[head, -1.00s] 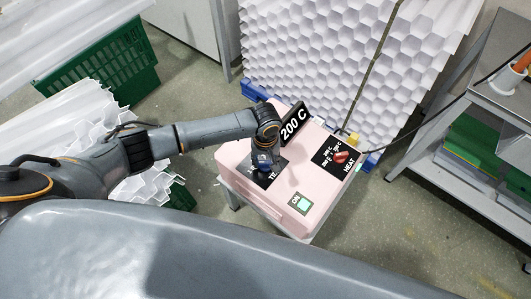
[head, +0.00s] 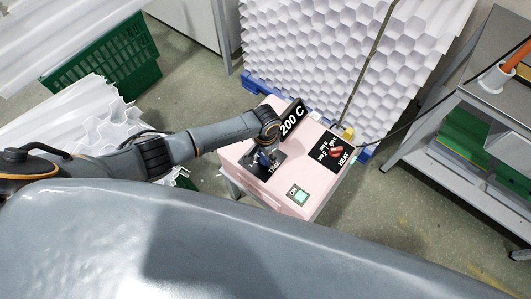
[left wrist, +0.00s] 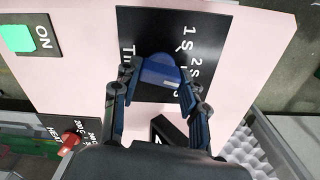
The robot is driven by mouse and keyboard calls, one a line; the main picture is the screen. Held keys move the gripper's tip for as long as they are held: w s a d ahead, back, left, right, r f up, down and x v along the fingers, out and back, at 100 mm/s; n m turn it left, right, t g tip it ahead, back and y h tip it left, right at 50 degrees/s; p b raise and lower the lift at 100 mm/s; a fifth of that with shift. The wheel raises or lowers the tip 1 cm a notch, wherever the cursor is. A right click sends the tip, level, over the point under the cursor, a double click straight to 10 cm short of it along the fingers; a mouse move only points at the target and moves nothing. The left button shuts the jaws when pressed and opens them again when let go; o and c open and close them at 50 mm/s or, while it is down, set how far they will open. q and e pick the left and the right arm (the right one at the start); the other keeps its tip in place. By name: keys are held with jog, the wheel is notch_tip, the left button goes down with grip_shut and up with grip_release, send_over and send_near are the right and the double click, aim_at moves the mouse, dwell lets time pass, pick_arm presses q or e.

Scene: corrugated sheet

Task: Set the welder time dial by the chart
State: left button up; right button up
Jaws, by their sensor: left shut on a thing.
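The pink welder box (head: 302,210) stands on a small stand in the head view. Its black time panel (left wrist: 220,30) carries "1 S" and "2 S" marks, with other marks partly hidden. The blue time dial (left wrist: 162,70) sits between the fingers of my left gripper (left wrist: 155,88), which is shut on it. In the head view my left gripper (head: 265,157) covers most of the dial. A black "200 C" sign (head: 291,118) stands on the box's back edge. The red heat dial (head: 335,152) sits on its own black panel. My right gripper is not in view.
A green lit ON switch (head: 301,196) is on the box's front. White honeycomb sheets (head: 330,50) stand behind it. A green crate (head: 110,60) is at the left. A grey metal shelf (head: 490,110) is at the right. Open floor lies between box and shelf.

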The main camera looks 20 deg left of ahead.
pick_arm(q)
jog(key=m, duration=0.3)
jog(key=shift+m, duration=0.3)
jog(key=shift+m+p, duration=0.3)
jog(key=shift+m, duration=1.5)
jog(key=o, duration=1.1)
jog(key=shift+o, duration=0.2)
notch_tip(320, 180, up, 12)
jog(key=shift+d, duration=0.1)
